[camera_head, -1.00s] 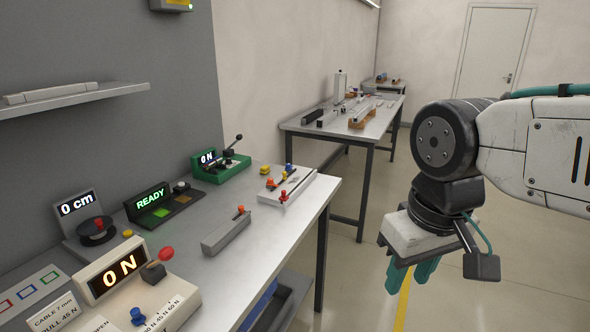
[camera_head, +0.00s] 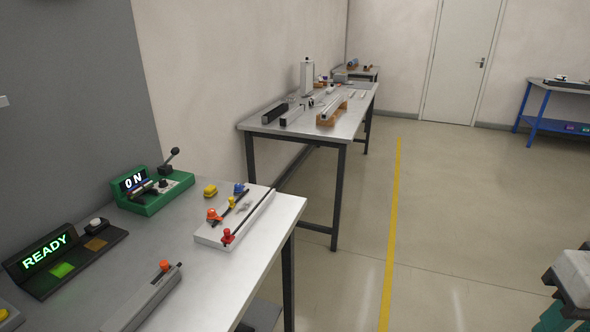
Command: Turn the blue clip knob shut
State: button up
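A small blue knob (camera_head: 239,188) stands at the back of a white fixture (camera_head: 208,238) on the near bench. I cannot tell whether this is the clip knob of the task, or whether it is turned open or shut. An orange knob (camera_head: 214,214) and a red knob (camera_head: 227,236) sit on the same fixture, beside dark rods. My gripper (camera_head: 567,322) is cut off at the lower right corner, with only parts of its teal fingers showing. It is over the floor, well away from the bench. Its opening cannot be made out.
A green device (camera_head: 150,203) reading "0 N" with a lever, a yellow piece (camera_head: 210,190), a black READY panel (camera_head: 47,262) and a grey bar block (camera_head: 142,300) are on the near bench. A second bench (camera_head: 345,130) stands behind. The floor (camera_head: 440,220) at right is clear.

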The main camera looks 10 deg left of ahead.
aim_at(238, 188)
jog(key=z, duration=0.3)
jog(key=i, duration=0.6)
jog(key=u, duration=0.6)
jog(key=i, duration=0.75)
jog(key=u, duration=0.85)
